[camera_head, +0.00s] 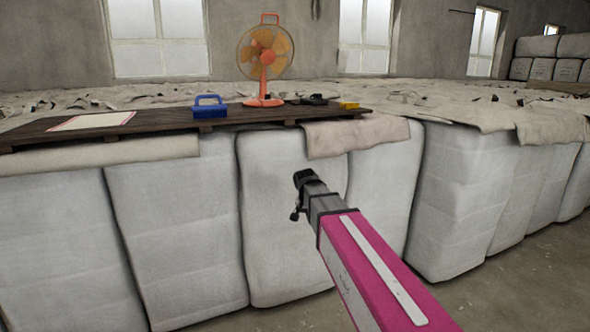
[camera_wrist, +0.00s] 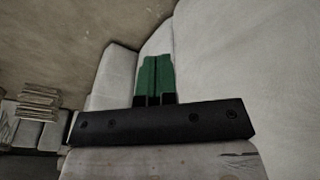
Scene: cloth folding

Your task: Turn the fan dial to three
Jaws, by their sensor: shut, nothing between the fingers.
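An orange fan (camera_head: 265,55) stands upright on a dark wooden pallet board (camera_head: 170,119) in the head view. Its round cage faces me and a red-orange stem runs down to its base (camera_head: 263,101). The dial is too small to make out. My gripper shows in the wrist view with its green fingers (camera_wrist: 156,78) together and nothing between them. In the head view my arm reaches in from the lower right, its end (camera_head: 302,180) below and in front of the board, well apart from the fan.
A blue object with a handle (camera_head: 209,106) is left of the fan and a pale sheet (camera_head: 91,121) lies farther left. Dark items (camera_head: 313,99) and a yellow block (camera_head: 348,105) are to its right. White bales (camera_head: 290,210) form a wall below the board.

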